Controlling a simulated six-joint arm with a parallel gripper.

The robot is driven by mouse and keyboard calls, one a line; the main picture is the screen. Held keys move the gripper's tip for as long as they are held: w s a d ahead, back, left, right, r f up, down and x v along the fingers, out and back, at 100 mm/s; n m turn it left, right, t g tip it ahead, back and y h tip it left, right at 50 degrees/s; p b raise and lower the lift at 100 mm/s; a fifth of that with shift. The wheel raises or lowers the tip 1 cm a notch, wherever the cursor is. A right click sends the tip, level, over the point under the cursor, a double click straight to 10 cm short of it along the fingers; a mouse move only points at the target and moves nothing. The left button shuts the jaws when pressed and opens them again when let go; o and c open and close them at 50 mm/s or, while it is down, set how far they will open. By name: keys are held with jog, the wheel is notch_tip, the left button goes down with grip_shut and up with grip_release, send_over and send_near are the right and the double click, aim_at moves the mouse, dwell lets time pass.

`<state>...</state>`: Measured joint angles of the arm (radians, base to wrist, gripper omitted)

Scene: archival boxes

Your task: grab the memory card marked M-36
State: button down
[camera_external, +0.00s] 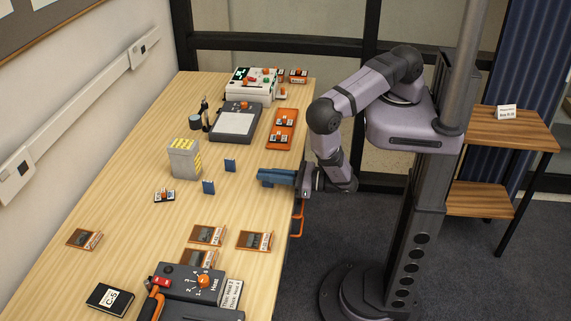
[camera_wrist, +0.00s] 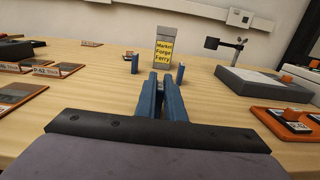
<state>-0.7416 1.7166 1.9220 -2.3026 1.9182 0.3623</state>
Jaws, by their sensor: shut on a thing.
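My gripper (camera_external: 276,177) reaches in from the table's right edge, its blue fingers a little above the wood. In the wrist view my gripper (camera_wrist: 158,84) has its fingers close together. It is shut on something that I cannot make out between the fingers. I cannot read M-36 on anything. Small label-bearing pieces with orange knobs lie on an orange tray (camera_external: 293,114), right of the grey device. One similar piece (camera_external: 164,196) lies alone left of my gripper.
Two small blue upright blocks (camera_external: 208,187) (camera_external: 230,165) stand beyond my fingertips. Behind them is a grey box (camera_wrist: 163,33) labelled "Market Forge Ferry". A flat grey device (camera_external: 236,123) and a white machine (camera_external: 250,86) stand at the back. A dark dial unit (camera_external: 185,283) stands in front.

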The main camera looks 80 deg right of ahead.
jog(key=shift+r, duration=0.15)
jog(key=shift+r+b, duration=0.85)
jog(key=shift+r, duration=3.95)
